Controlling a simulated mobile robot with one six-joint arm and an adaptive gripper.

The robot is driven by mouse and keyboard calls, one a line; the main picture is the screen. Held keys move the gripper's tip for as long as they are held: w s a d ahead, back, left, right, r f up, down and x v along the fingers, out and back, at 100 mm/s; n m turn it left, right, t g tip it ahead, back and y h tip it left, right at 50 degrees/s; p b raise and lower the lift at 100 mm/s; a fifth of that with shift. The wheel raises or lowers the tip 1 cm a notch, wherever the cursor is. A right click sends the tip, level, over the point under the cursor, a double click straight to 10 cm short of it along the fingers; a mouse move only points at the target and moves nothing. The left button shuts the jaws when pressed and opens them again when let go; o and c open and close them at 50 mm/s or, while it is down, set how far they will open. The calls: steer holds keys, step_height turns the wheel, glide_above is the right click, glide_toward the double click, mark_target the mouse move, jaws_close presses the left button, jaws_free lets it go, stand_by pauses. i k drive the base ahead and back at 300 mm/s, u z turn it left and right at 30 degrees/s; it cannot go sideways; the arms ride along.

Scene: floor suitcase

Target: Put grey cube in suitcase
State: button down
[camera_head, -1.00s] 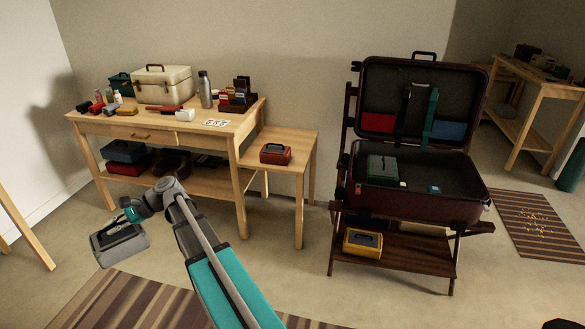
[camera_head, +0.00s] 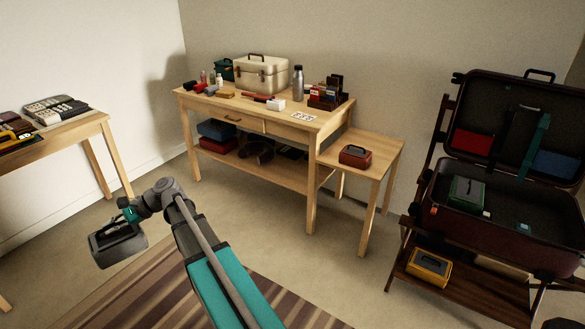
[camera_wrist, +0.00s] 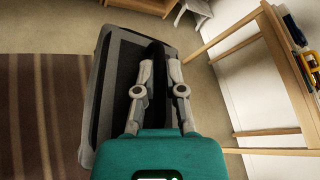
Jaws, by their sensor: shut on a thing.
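The grey cube (camera_head: 120,245) looks like a dark grey case with a handle. It hangs from my gripper (camera_head: 128,214) above the floor at the lower left of the head view. In the wrist view the grey cube (camera_wrist: 118,95) fills the area ahead of the fingers, and my gripper (camera_wrist: 160,55) is shut on its handle. The open suitcase (camera_head: 475,240) stands on a dark wooden rack at the right, well apart from my gripper. Its lid is up. A green box (camera_head: 466,192) sits in its left part.
A wooden workbench (camera_head: 270,178) with a cream case (camera_head: 262,77) stands at the back. A small side table (camera_head: 385,147) holds a red box (camera_head: 355,156). Another table (camera_head: 70,130) is at the left. A yellow box (camera_head: 430,265) sits on the rack's shelf. Striped rug lies below.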

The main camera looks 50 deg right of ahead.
mark_target(536, 222)
steer(key=u, duration=0.25)
steer(key=k, duration=2.8)
steer(key=z, duration=0.2)
